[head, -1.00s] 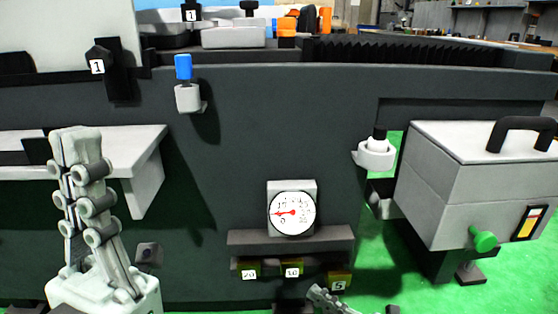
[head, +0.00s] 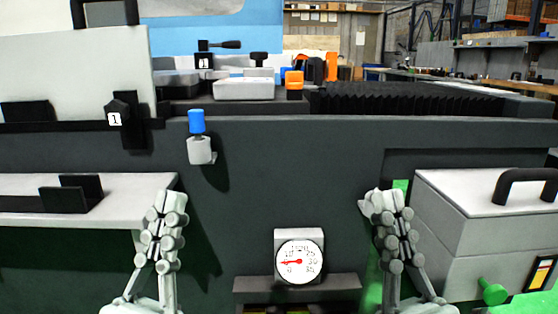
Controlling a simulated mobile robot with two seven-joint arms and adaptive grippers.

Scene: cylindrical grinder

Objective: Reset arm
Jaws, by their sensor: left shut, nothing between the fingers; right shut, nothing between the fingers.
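My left gripper (head: 171,200) points upward in front of the dark grinder body (head: 290,180), by the right end of the white shelf (head: 130,183). Its fingers are together with nothing between them. My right gripper (head: 382,202) also points upward, just left of the grey box with a black handle (head: 470,225). Its fingers are together and empty. Both grippers stand at about the same height, on either side of the dial gauge (head: 298,262).
A blue-topped white knob (head: 197,140) sticks out of the grinder front. A green knob (head: 493,291) is on the grey box. A dark ledge (head: 250,284) lies below the gauge. A black part labelled 1 (head: 116,113) is at the upper left.

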